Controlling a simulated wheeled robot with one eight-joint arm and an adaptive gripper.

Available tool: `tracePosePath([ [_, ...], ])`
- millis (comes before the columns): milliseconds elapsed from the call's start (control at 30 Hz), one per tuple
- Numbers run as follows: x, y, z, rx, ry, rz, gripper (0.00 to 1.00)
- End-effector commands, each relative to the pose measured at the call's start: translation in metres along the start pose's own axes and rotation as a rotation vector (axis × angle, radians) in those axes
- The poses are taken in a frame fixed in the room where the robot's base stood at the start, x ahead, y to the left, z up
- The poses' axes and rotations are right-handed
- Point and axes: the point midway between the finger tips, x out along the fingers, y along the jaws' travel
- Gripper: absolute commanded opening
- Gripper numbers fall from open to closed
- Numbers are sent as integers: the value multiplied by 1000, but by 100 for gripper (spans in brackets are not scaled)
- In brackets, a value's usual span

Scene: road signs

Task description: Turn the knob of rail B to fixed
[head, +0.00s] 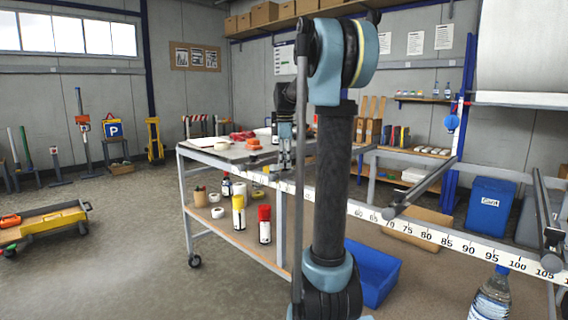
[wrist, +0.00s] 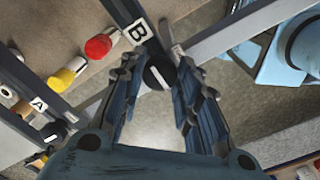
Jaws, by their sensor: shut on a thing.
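The knob of rail B (wrist: 158,73) is a round black knob with a pale mark on its face, in the wrist view between my fingers. The white label B (wrist: 137,31) sits just above it on the dark rail. My gripper (wrist: 158,78) is shut on the knob, one finger on each side. No readable wording for a fixed position shows near it. In the head view my gripper (head: 284,166) points down at the table's front edge, partly behind my arm; the knob cannot be made out there.
Rail A's label (wrist: 39,103) and its black knob (wrist: 54,131) lie at the left in the wrist view. Red (wrist: 99,46) and yellow (wrist: 61,79) spray cans stand below on the shelf. A ruler strip (head: 440,237) runs along the table front.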

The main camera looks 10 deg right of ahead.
Motion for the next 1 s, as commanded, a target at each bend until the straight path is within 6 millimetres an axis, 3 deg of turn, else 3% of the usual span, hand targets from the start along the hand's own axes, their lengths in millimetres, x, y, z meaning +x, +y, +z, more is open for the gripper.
tracePosePath([
  [367, 0, -2, 2, 98, 4, -5, 6],
  [1000, 0, -2, 2, 667, 2, -5, 6],
])
